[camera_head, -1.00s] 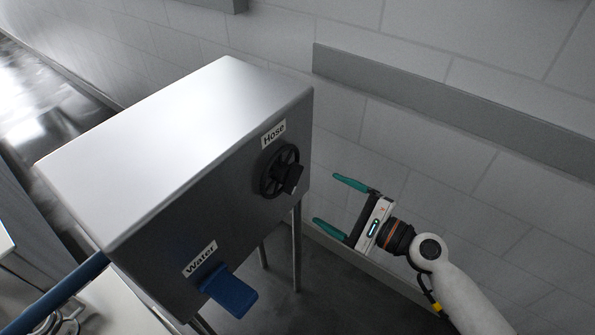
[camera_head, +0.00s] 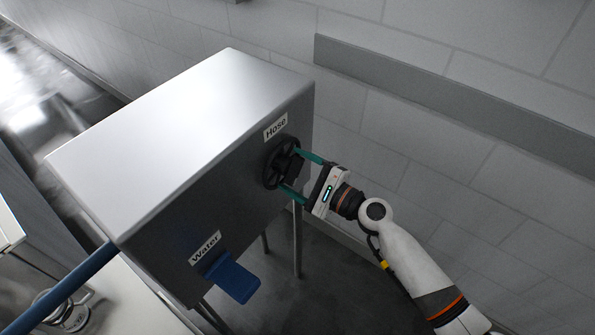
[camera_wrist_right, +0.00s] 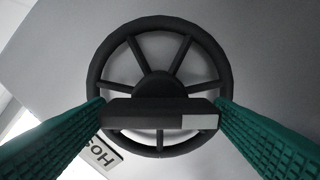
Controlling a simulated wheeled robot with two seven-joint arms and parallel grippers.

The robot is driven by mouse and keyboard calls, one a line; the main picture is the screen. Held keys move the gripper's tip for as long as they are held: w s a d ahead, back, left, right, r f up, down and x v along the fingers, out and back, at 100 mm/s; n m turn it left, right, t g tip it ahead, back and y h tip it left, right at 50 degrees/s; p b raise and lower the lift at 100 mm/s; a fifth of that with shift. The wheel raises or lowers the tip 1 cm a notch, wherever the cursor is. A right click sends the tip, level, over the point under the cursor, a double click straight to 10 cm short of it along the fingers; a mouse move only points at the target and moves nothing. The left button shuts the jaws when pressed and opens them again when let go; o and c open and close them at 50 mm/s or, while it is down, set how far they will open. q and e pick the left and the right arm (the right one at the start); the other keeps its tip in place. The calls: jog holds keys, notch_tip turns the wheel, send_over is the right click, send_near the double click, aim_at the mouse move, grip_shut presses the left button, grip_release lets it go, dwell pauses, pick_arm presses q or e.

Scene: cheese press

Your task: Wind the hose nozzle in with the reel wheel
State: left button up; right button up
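The black spoked reel wheel (camera_head: 272,168) sits on the front of a steel box, under the "Hose" label (camera_head: 276,127). My right gripper (camera_head: 291,170) is at the wheel, its teal fingers apart. In the right wrist view the wheel (camera_wrist_right: 155,86) faces me, with a black handle bar (camera_wrist_right: 145,112) across it. The fingers (camera_wrist_right: 160,108) stand at either end of this bar; I cannot tell whether they touch it. A blue hose (camera_head: 62,290) runs from the box's left side to the lower left. Its nozzle is not in view. My left gripper is not in view.
The steel box (camera_head: 180,140) stands on thin legs. A blue lever (camera_head: 233,278) sticks out under the "Water" label (camera_head: 205,249), below and left of the wheel. A tiled wall with a grey rail (camera_head: 450,98) is behind. The floor right of the box is clear.

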jog(key=c, duration=0.7)
jog(key=shift+f+n+b, duration=0.2)
jog(key=shift+n+b, duration=0.5)
jog(key=shift+b, duration=0.05)
jog(key=n+b, duration=0.3)
jog(key=shift+f, duration=0.15)
jog(key=n+b, duration=0.5)
jog(key=n, duration=0.1)
jog(key=shift+f+n, duration=0.1)
jog(key=shift+n, duration=0.3)
jog(key=n+b, duration=0.4)
jog(key=n, duration=0.2)
jog(key=shift+f, duration=0.1)
jog(key=n+b, duration=0.1)
jog(key=n, duration=0.2)
jog(key=shift+n+b, duration=0.3)
jog(key=shift+n, duration=0.1)
jog(key=shift+w+d+n+b, duration=0.1)
jog(key=shift+n+b, duration=0.3)
jog(key=shift+n, duration=1.1)
